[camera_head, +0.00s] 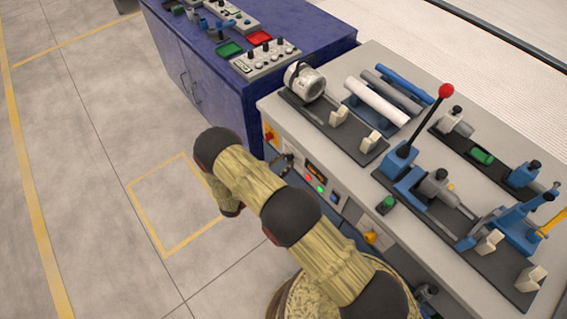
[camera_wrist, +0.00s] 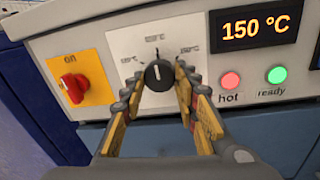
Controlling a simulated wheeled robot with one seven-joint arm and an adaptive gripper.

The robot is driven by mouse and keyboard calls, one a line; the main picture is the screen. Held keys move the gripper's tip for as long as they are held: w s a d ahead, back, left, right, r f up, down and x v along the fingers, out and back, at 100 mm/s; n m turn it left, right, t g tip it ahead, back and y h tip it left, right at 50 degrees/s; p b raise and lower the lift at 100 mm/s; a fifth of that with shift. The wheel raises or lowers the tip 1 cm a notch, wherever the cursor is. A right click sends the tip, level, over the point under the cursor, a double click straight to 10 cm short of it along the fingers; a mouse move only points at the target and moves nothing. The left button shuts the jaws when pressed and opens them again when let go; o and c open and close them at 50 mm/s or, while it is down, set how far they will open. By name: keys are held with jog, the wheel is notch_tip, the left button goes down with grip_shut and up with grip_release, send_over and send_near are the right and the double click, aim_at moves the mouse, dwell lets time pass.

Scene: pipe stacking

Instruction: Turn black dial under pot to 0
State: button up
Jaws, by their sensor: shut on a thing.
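The black dial (camera_wrist: 158,75) sits on a white plate on the grey front panel. Its white mark points roughly up, towards the middle of several small temperature labels that are too blurred to read surely. My gripper (camera_wrist: 158,84) is shut on the dial, with a yellow-and-grey finger on each side of it. The orange display (camera_wrist: 255,29) beside it reads 150 °C. In the head view, my gripper (camera_head: 285,165) is at the bench front and the dial is hidden. A white round pot-like heater (camera_head: 305,82) stands on the bench above.
A red knob (camera_wrist: 72,87) on a yellow "on" plate is left of the dial. Red "hot" (camera_wrist: 230,81) and green "ready" (camera_wrist: 277,74) lights are right. A blue cabinet (camera_head: 215,85) adjoins the bench. Pipes (camera_head: 377,102) and a red-knobbed lever (camera_head: 445,91) are on top.

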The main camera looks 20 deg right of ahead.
jog(key=shift+n, duration=0.3)
jog(key=n+p, duration=0.1)
jog(key=n, duration=0.4)
jog(key=shift+r, duration=0.1)
jog(key=n, duration=0.5)
jog(key=shift+n+g+p, duration=0.3)
jog(key=shift+g+p, duration=0.05)
jog(key=shift+g, duration=0.05)
jog(key=n+g, duration=0.1)
jog(key=n, duration=0.4)
jog(key=shift+w+n, duration=0.1)
jog(key=shift+n, duration=0.3)
jog(key=n, duration=0.5)
jog(key=shift+n, duration=0.3)
jog(key=o, duration=1.2)
jog(key=shift+c, duration=0.2)
